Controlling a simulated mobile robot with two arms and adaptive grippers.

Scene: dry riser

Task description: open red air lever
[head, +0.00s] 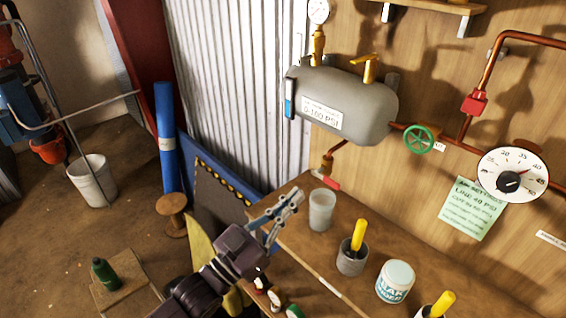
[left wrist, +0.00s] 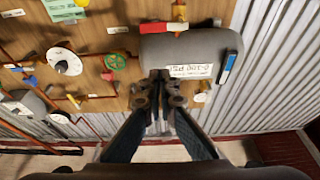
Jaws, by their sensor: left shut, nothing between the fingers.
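A small red lever (head: 327,181) sits below the grey tank (head: 350,108), near the end of a copper pipe, in the head view. A red valve part (head: 473,103) shows on the copper pipe farther right. My left gripper (head: 290,202) is shut and empty, below and left of the red lever, apart from it as far as I can tell. In the left wrist view the shut fingers (left wrist: 161,78) overlap the tank (left wrist: 185,50). A red part (left wrist: 179,12) shows at the tank's upper side there; I cannot tell if it is that lever. My right gripper is not in view.
A green handwheel (head: 418,139) and a white dial (head: 513,175) are on the wall at right. The bench holds a translucent cup (head: 321,210), a grey cup (head: 352,262) with a yellow-handled tool, and a white tub (head: 395,281). A blue roll (head: 167,140) stands left.

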